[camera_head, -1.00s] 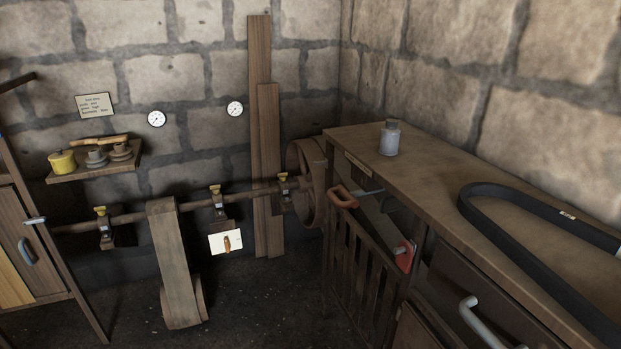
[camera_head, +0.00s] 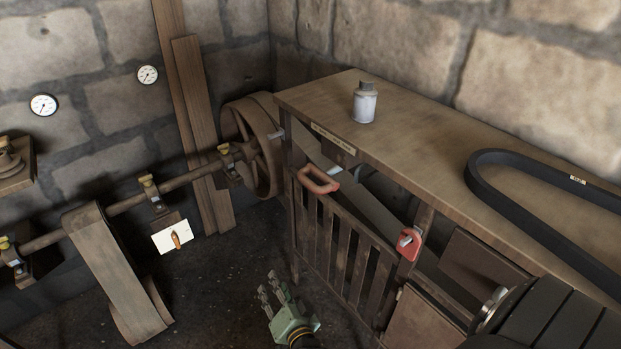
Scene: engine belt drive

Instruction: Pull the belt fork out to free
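I cannot tell for sure which part is the belt fork. An orange-red D-shaped handle (camera_head: 318,181) sits at the top of the slatted wooden gate (camera_head: 340,240), under the bench edge. A red bracket (camera_head: 408,243) with a pale knob is at the gate's right end. A wide belt (camera_head: 115,265) hangs from the line shaft at left, and a spoked pulley (camera_head: 252,145) is at the shaft's right end. My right gripper (camera_head: 273,289) is low in front of the gate, fingers apart and empty, touching nothing visible. My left gripper is out of view.
The wooden bench (camera_head: 420,125) carries a grey bottle (camera_head: 364,103) and a black belt loop (camera_head: 490,180). A white plate with a wooden handle (camera_head: 174,238) is below the shaft. The dark floor (camera_head: 225,275) between shaft and gate is clear.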

